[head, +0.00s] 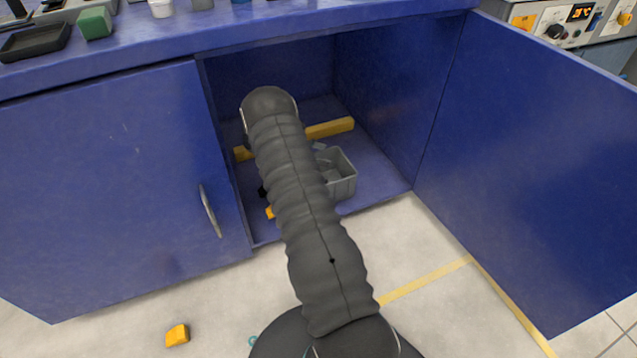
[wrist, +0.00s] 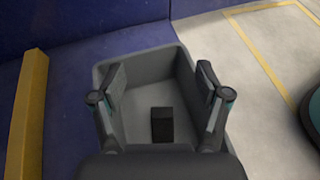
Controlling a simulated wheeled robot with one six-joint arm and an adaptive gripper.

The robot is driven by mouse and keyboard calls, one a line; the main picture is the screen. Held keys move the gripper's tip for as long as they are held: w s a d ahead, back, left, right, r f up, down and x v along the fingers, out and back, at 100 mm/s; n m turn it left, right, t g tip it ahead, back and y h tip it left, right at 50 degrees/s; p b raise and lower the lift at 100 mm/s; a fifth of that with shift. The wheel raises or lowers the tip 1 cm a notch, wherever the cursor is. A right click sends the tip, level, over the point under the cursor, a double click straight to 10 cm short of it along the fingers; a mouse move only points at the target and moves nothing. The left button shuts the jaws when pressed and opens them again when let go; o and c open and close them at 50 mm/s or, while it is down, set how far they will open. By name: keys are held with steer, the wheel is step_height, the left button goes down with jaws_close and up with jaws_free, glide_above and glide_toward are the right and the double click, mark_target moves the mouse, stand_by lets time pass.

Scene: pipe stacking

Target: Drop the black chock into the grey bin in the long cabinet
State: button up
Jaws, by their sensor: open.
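The grey bin (head: 343,184) stands on the floor of the open cabinet (head: 385,185), partly hidden behind my arm in the head view. In the wrist view the bin (wrist: 148,66) lies directly below my gripper. The black chock (wrist: 162,126), a small dark block, rests on the bin's floor, between and below the fingers. My gripper (wrist: 161,76) is open, its two fingers apart over the bin and not touching the chock. In the head view my arm hides most of the gripper, and I cannot make out the chock there.
A yellow bar (head: 331,128) lies behind the bin in the cabinet. The right door (head: 530,150) is swung wide open; the left door (head: 110,180) is shut. An orange block (head: 177,335) lies on the floor outside. The cabinet's top and side walls surround my arm closely.

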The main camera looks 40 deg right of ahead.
step_height(320, 180, up, 10)
steer(key=shift+f, duration=0.25)
stand_by(0.6)
